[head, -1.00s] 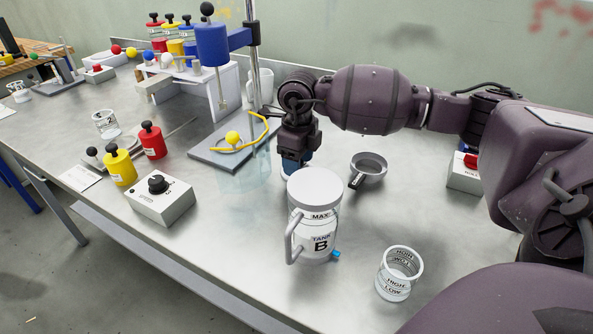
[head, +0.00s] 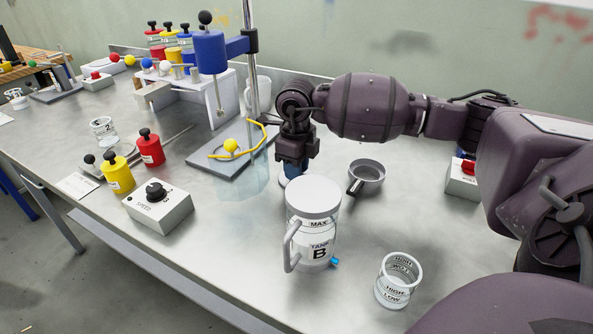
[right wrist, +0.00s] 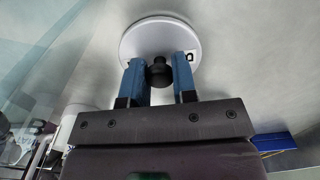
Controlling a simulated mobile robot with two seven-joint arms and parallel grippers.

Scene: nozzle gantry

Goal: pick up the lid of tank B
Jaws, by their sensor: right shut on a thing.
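Tank B (head: 319,232) is a clear jug marked "MAX" and "TANK B", with a grey side handle. It stands upright on the bench; its round grey top (head: 313,194) shows no knob. My right gripper (head: 292,168) is just behind tank B, pointing down. In the right wrist view its blue fingers (right wrist: 159,78) are shut on the black knob (right wrist: 159,72) of a white round lid (right wrist: 158,36). In the head view only a pale edge of this lid (head: 283,181) shows; tank B hides the rest. I cannot tell whether the lid touches the bench. My left gripper is not in view.
A grey strainer cup (head: 367,174) is right of the gripper, and a clear beaker (head: 397,281) is at front right. A mixer stand (head: 213,50) is behind left. A speed box (head: 158,207) and yellow (head: 117,173) and red (head: 150,148) canisters are left.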

